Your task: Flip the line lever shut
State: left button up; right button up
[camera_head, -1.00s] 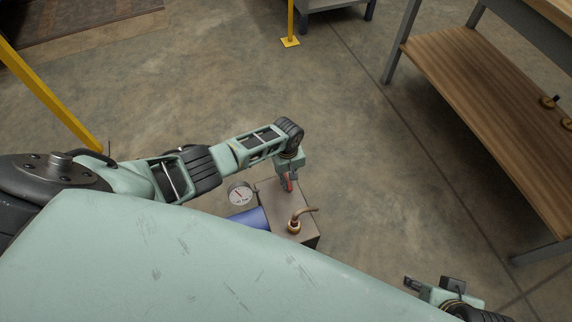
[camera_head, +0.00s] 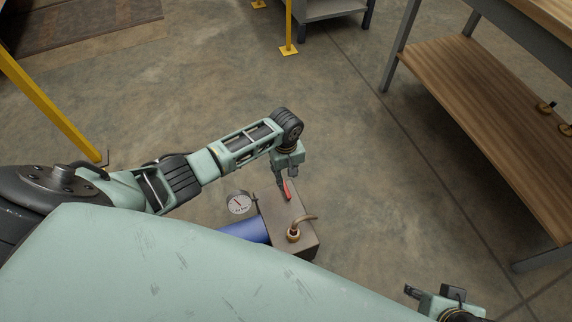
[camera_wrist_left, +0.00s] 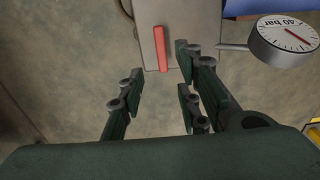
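The red line lever (camera_head: 288,191) sits on top of a grey-brown metal box (camera_head: 275,206). In the left wrist view the lever (camera_wrist_left: 161,48) is a straight red bar, its near end just ahead of the gap between my fingers. My left gripper (camera_head: 280,181) is close beside the lever in the head view. In the left wrist view this gripper (camera_wrist_left: 162,85) is open with nothing between its fingers. My right gripper (camera_head: 432,292) is open and empty at the bottom right, away from the box.
A pressure gauge (camera_head: 239,203) stands beside the box and reads in bar in the left wrist view (camera_wrist_left: 284,38). A blue cylinder (camera_head: 245,231) joins the box. A copper pipe with a brass fitting (camera_head: 293,234) rises from its top. A wooden-shelved bench (camera_head: 480,110) stands right; floor between is clear.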

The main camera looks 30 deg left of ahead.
pick_arm(q)
notch_tip(320, 180, up, 5)
jog(key=shift+f, duration=0.1)
dwell(0.6)
